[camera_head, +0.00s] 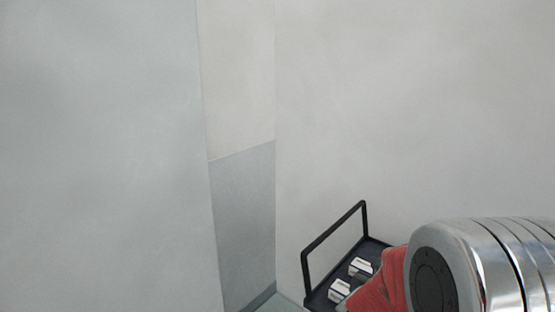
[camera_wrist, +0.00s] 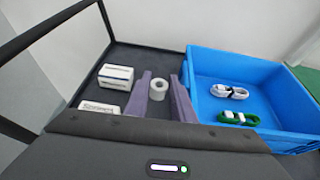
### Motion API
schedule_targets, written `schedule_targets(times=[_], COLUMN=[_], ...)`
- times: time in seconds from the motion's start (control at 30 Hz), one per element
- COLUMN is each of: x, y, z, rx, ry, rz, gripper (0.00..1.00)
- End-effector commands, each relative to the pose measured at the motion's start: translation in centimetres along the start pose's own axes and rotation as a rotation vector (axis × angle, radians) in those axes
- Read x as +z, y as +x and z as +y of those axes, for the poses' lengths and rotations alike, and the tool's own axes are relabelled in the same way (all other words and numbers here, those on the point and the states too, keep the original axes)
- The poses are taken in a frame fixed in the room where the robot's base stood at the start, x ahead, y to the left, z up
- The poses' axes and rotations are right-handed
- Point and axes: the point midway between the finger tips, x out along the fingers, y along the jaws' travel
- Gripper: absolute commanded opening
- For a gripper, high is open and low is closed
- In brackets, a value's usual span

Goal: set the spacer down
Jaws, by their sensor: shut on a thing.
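The spacer (camera_wrist: 158,88) is a short pale grey ring with a round hole, in the middle of the wrist view. My gripper (camera_wrist: 161,85) has two purple fingers, one on each side of the spacer, and is shut on it. The spacer is over the dark top of a cart (camera_wrist: 136,59). I cannot tell whether its underside touches that top. In the head view my arm covers the spot, and the spacer does not show.
A blue crate (camera_wrist: 273,128) stands just right of the gripper, holding a white cable bundle (camera_wrist: 228,91) and a green one (camera_wrist: 238,119). Two white boxes (camera_wrist: 115,75) (camera_wrist: 100,108) sit at left. The cart's black handle rail (camera_head: 334,232) rises beside them. Bare top lies beyond the spacer.

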Motion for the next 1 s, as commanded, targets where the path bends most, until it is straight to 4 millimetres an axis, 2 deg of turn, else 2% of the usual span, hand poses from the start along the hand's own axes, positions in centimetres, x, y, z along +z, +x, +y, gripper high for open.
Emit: schedule_targets(times=[0.03,0.2,0.3,0.43,0.6,1.0], x=[-0.5,-2.4,-3.6,-4.7,-5.4,-5.9], y=[-1.3,-5.2,-7.6,-9.9,-11.2,-11.1], z=[1.7,6.2,8.5,10.5,11.4,11.4], rx=[0.044,0.180,0.254,0.327,0.366,0.365], ry=[-0.018,-0.075,-0.106,-0.136,-0.152,-0.153], rz=[0.000,0.000,0.000,-0.001,0.000,0.000], gripper=[0.01,0.01,0.01,0.01,0.01,0.01])
